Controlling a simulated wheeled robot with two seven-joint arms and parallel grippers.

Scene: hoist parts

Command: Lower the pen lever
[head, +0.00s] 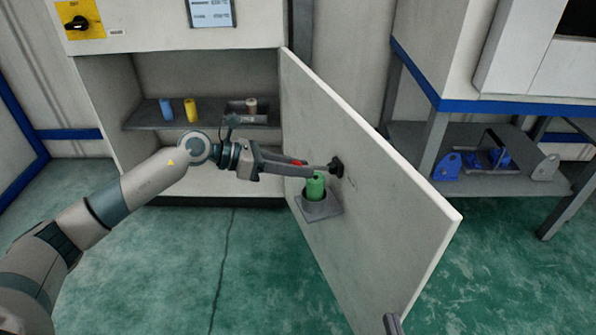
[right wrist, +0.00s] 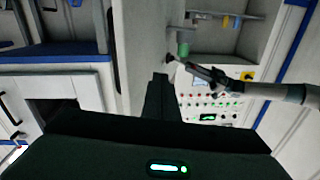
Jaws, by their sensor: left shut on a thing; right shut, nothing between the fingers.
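I cannot pick out a pen lever for certain in either view. My left gripper (head: 328,171) reaches in from the left and is shut on the black knob (head: 337,166) on the inner face of the open cabinet door (head: 385,215). The knob also shows in the right wrist view (right wrist: 170,57). My right gripper (right wrist: 160,80) is shut and empty in the right wrist view, pointing toward the door. In the head view only a small grey tip, perhaps of it, shows at the bottom edge.
A green cylinder (head: 315,188) stands in a grey holder (head: 321,208) on the door, just below my left gripper. A shelf (head: 140,121) in the cabinet carries blue and yellow cylinders. A bench with a blue edge (head: 500,106) stands at the right.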

